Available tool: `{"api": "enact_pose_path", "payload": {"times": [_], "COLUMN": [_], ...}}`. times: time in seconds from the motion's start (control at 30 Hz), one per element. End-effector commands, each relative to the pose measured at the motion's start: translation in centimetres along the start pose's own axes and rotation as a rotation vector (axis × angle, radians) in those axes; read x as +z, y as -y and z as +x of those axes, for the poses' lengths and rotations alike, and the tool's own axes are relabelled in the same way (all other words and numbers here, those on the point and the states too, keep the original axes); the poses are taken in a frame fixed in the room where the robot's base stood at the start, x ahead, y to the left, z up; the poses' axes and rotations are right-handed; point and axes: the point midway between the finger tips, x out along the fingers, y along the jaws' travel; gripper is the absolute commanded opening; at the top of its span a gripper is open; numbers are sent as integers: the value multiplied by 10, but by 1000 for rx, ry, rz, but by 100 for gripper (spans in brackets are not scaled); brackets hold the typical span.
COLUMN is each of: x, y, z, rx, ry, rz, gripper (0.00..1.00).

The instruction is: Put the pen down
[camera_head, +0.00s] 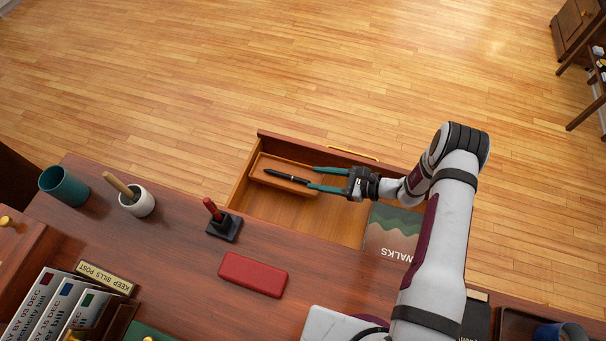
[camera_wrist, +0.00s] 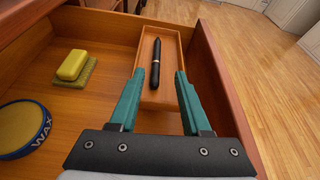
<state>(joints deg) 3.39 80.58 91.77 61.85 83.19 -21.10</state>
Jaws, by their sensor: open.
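A black pen (camera_head: 286,177) lies in a small wooden tray (camera_head: 258,165) inside the open drawer (camera_head: 240,201). In the wrist view the pen (camera_wrist: 155,66) rests lengthwise along the tray (camera_wrist: 172,44). My gripper (camera_head: 312,179) is over the drawer with its two teal fingers spread apart. In the wrist view my gripper (camera_wrist: 156,84) is open, with one finger on each side of the tray's near part. The pen lies ahead between the fingers and neither finger touches it.
The wrist view shows a yellow block (camera_wrist: 72,64) on a pad and a wax tin (camera_wrist: 22,128) in the drawer. A book (camera_head: 390,233) lies beside my arm. On the desk are a red case (camera_head: 253,274), a stamp (camera_head: 222,225), a mortar (camera_head: 138,202) and a teal cup (camera_head: 64,186).

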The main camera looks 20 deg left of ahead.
Motion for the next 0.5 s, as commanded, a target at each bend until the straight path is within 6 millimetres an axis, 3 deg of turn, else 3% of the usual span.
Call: {"api": "enact_pose_path", "payload": {"times": [0.2, 0.43, 0.5], "x": [0, 1, 15], "y": [1, 0, 2], "z": [-42, -52, -56], "rx": [-2, 2, 23], "ry": [-1, -1, -9], "rz": [-1, -4, -31], "gripper": [48, 48, 48]}}
